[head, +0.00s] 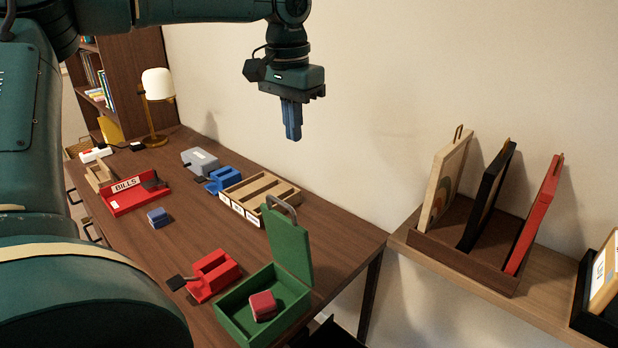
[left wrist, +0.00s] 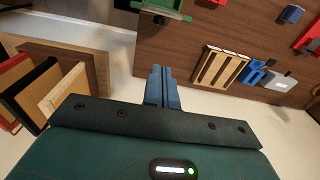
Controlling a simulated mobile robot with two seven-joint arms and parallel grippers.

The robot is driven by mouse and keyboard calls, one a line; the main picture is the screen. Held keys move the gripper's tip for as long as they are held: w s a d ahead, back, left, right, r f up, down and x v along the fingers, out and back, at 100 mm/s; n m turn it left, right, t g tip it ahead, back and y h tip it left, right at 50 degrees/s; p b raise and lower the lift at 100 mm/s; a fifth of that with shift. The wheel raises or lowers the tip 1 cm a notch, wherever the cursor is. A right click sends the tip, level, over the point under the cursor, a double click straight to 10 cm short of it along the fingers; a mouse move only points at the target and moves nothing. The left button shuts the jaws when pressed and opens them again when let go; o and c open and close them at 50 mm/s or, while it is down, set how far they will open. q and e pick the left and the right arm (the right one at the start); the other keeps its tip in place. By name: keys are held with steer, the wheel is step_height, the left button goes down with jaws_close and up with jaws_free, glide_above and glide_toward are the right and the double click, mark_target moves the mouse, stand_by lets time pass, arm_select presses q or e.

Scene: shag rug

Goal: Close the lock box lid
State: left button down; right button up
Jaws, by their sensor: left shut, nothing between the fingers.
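The green lock box (head: 232,317) stands at the near right corner of the desk. Its green lid (head: 288,245) is raised, standing nearly upright on the side toward the wall, with a grey metal loop at its top. A small red block (head: 263,306) lies inside the box. My left gripper (head: 291,135) is shut and empty, pointing down, high above the desk near the wall and apart from the lid. In the left wrist view its blue fingers (left wrist: 162,75) are together, and part of the green box (left wrist: 160,10) shows at the top edge. My right gripper is not in view.
A wooden divided tray (head: 258,197) stands close behind the lid. A red stamp-like holder (head: 212,274) is left of the box. A red BILLS tray (head: 134,193), blue block (head: 158,217) and lamp (head: 157,90) are farther back. A shelf with upright frames (head: 446,180) is at right.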

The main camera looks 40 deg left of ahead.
arm_select(q)
steer(key=s+f, duration=0.3)
steer(key=f, duration=0.7)
steer(key=shift+d+f+b, duration=0.2)
steer(key=shift+d+b, duration=0.15)
steer(key=shift+b, duration=0.1)
steer(key=shift+s, duration=0.15)
